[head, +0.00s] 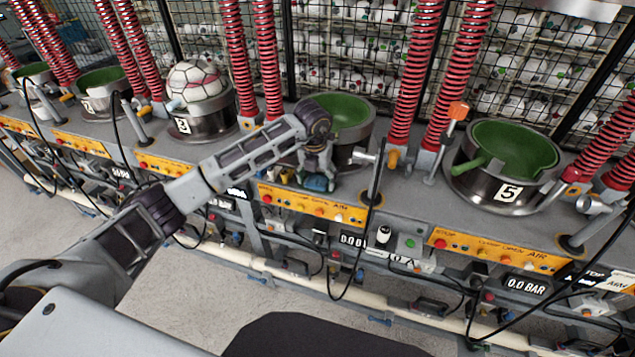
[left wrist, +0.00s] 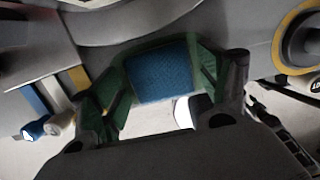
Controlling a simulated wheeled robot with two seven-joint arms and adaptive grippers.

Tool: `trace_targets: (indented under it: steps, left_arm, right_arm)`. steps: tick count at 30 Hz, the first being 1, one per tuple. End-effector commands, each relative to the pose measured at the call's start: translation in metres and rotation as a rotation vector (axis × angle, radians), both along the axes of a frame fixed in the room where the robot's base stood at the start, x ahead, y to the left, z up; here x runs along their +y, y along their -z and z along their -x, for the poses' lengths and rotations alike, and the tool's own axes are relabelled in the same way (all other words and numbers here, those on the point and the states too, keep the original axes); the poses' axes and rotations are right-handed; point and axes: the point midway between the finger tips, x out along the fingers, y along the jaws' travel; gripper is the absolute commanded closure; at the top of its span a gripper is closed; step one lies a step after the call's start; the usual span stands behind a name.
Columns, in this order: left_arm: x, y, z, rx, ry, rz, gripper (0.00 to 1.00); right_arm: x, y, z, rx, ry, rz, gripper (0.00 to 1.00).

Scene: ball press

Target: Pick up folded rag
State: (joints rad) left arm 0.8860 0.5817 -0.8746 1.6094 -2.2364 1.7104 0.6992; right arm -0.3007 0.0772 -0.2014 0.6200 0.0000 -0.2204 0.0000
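The folded rag (head: 317,184) is a small blue bundle at the front edge of the grey bench, just in front of a green-lined press cup. My left gripper (head: 317,172) points down over it from above, one finger on each side. In the left wrist view the blue rag (left wrist: 162,74) lies between the green-padded fingers of my left gripper (left wrist: 160,80). The fingers are spread around the rag. Whether they touch its sides is hard to tell. My right gripper is not in view.
The green-lined cup (head: 350,117) stands close behind my left gripper. Another cup, marked 5 (head: 507,190), is to the right, and a ball (head: 195,85) sits in a cup to the left. Red springs (head: 413,75) rise between cups. An orange button panel (head: 312,205) lies below the rag.

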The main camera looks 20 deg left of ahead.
Motion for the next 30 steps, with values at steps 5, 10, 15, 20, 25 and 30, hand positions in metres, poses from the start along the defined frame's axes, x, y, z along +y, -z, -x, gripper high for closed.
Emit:
trace_targets:
  steps: [5,10,15,20,25,30]
  left_arm:
    - [0.0,0.0,0.0,0.0,0.0,0.0,0.52]
    - [0.0,0.0,0.0,0.0,0.0,0.0,0.54]
    - [0.0,-0.001,0.0,-0.001,0.0,0.0,0.54]
    - [0.0,-0.007,-0.001,-0.002,0.0,0.0,0.54]
    - [0.0,-0.023,-0.001,-0.003,0.001,0.0,0.54]
    - [0.0,-0.046,-0.001,-0.003,0.001,0.001,0.54]
  right_arm:
    - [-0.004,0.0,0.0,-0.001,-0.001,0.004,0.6]
    - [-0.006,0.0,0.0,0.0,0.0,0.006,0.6]
    - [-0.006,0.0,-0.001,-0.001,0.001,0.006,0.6]
    - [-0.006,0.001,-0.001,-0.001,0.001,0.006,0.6]
    - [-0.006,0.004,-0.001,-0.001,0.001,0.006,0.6]
    - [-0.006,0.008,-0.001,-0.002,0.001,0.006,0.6]
